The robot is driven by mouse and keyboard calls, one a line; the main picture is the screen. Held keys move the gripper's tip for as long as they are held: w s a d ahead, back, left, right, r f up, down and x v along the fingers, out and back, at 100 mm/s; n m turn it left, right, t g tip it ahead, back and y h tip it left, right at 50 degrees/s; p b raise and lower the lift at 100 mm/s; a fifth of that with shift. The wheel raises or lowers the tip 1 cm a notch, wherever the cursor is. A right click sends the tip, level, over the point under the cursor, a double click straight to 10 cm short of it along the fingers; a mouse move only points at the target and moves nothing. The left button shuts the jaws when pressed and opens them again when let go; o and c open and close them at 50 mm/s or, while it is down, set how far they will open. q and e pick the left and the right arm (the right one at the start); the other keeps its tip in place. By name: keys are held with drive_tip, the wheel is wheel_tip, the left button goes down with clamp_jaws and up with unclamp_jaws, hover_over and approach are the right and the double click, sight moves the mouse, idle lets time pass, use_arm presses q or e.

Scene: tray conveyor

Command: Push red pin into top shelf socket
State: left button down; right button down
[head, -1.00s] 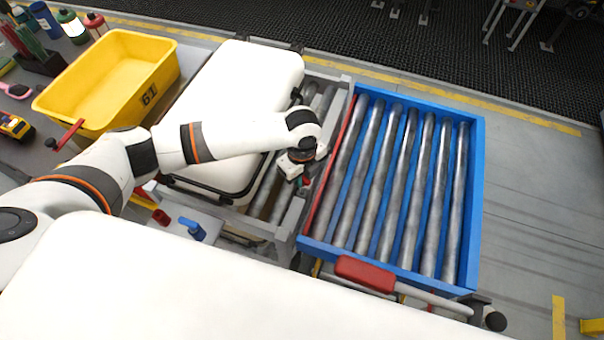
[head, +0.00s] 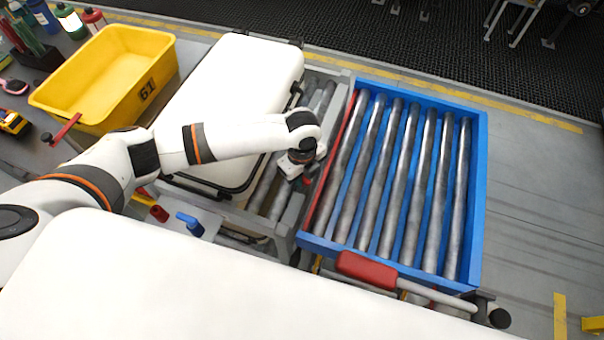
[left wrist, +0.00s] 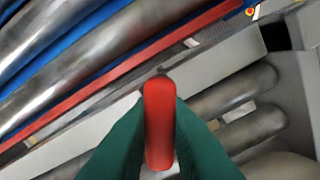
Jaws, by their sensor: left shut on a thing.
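My left gripper (head: 300,174) reaches down over the grey frame between the grey rollers and the blue roller tray. In the left wrist view its green fingers (left wrist: 160,140) are shut on a red pin (left wrist: 158,120). The pin's far end lies close to a small dark spot on the grey frame (left wrist: 110,125). I cannot tell whether the pin touches the frame or has entered a socket. No shelf socket can be made out clearly. In the head view the gripper hides the pin. My right gripper is not in view.
The blue roller tray (head: 476,200) has a red strip along its left side and a red grip (head: 366,269) in front. A white case (head: 235,85) lies left of the gripper. A yellow bin (head: 150,88) and a blue handle (head: 190,224) are farther left.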

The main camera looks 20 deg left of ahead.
use_arm(q)
drive_tip(key=shift+f+b, duration=0.5)
drive_tip(key=shift+f, duration=0.5)
drive_tip(key=c, duration=1.3)
unclamp_jaws()
wheel_tip(320, 180, up, 12)
drive_tip(key=shift+r+b, duration=0.1)
drive_tip(key=shift+b, duration=0.7)
